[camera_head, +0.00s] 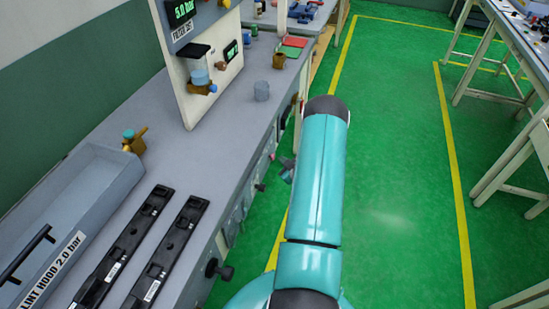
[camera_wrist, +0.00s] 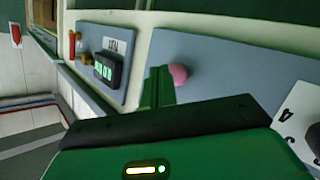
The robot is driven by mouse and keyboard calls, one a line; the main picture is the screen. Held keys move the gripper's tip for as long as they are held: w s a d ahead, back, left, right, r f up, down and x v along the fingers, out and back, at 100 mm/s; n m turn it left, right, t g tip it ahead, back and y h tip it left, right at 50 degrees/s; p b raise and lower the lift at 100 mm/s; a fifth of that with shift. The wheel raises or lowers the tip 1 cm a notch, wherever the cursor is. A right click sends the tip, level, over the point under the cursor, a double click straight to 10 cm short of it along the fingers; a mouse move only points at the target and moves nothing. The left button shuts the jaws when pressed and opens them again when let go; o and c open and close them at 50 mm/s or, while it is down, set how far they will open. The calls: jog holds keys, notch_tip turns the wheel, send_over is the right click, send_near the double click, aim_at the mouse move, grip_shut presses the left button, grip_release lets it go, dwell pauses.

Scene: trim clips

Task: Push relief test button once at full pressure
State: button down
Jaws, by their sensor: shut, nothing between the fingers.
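In the wrist view, a rounded pink button (camera_wrist: 178,75) stands out from a grey-blue panel (camera_wrist: 225,68). No readable label shows beside it, so I cannot tell for certain that it is the relief test button. My gripper (camera_wrist: 160,84) is shut and empty. Its green fingers are just left of the pink button and partly overlap it in the picture; I cannot tell whether they touch it. In the head view, my teal arm reaches along the bench front, and my gripper and the button cannot be made out clearly.
A white board with a 5.0 bar display (camera_head: 183,9) stands on the grey bench (camera_head: 205,165). A grey hood tray (camera_head: 95,180) and two black rails (camera_head: 130,245) lie nearer. A lit green readout (camera_wrist: 104,70) is left of the button. Green floor at right is clear.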

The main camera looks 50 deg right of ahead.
jog(key=shift+w, duration=0.15)
dwell(0.7)
jog(key=shift+w+a, duration=0.15)
jog(key=shift+w, duration=0.15)
jog(key=shift+w+a, duration=0.2)
jog(key=shift+w, duration=0.25)
dwell(0.7)
dwell(0.4)
jog(key=shift+s+d, duration=0.35)
jog(key=shift+s, duration=0.5)
jog(key=s, duration=0.1)
jog(key=s+d, duration=0.1)
jog(key=s, duration=0.1)
jog(key=s+d, duration=0.1)
jog(key=shift+s, duration=0.3)
dwell(0.4)
